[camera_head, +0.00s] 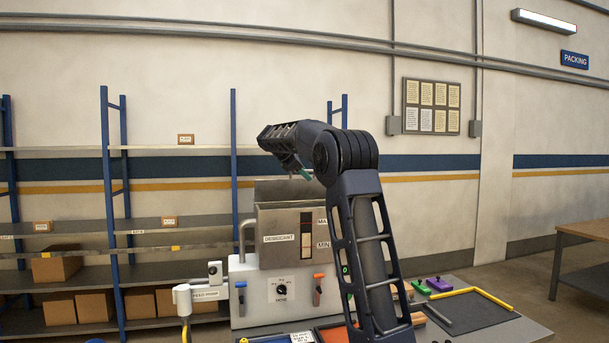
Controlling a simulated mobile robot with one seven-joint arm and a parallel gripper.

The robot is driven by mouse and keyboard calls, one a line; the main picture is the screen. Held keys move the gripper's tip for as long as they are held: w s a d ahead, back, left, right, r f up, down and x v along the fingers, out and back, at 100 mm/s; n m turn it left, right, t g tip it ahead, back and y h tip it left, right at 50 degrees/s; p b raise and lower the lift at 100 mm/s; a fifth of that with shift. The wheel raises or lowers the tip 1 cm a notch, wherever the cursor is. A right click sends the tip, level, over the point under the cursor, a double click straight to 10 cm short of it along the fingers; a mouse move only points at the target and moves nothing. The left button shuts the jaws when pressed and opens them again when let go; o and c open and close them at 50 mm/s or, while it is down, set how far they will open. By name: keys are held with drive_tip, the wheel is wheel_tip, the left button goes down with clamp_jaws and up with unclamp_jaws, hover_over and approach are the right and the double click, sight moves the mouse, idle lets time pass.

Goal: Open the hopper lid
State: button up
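The hopper (283,240) is a metal box labelled DESICCANT, with a dark level window marked MAX and MIN on its front. It stands on a light grey machine body. A darker metal panel (272,191) rises at the hopper's top rear; I cannot tell whether it is the lid standing up or the hopper's inner back wall. My gripper (303,174) hangs just above the hopper's top, pointing down, with a green fingertip showing. It looks apart from the metal. My arm hides the hopper's right side, and the gap between the fingers is not visible.
The machine front (281,289) carries a dial, an orange-handled lever (318,288) and a blue-handled lever (240,296). A white feed fitting (192,294) stands at left. A dark tray with a yellow bar (454,292) lies at right. Shelving with boxes stands behind.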

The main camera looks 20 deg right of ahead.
drive_tip(key=v, duration=1)
drive_tip(key=shift+a+r, duration=0.25)
drive_tip(key=shift+d, duration=0.1)
drive_tip(key=c, duration=0.5)
drive_tip(key=w+d+m+y, duration=0.1)
drive_tip(key=m, duration=0.1)
drive_tip(key=w+d+m+t+y, duration=0.1)
drive_tip(key=d+m+y, duration=0.1)
drive_tip(key=w+d+m+y, duration=0.1)
drive_tip(key=m, duration=0.1)
drive_tip(key=shift+w+d+f+y, duration=0.2)
drive_tip(key=shift+w+f+y, duration=0.1)
drive_tip(key=shift+w+f, duration=0.1)
clamp_jaws()
drive_tip(key=w+d+r+m+t+y, duration=0.4)
drive_tip(key=d+r+m, duration=0.1)
drive_tip(key=m, duration=0.4)
drive_tip(key=w+f+m, duration=0.1)
drive_tip(key=w+f, duration=0.2)
drive_tip(key=f, duration=0.4)
drive_tip(key=shift+y, duration=0.3)
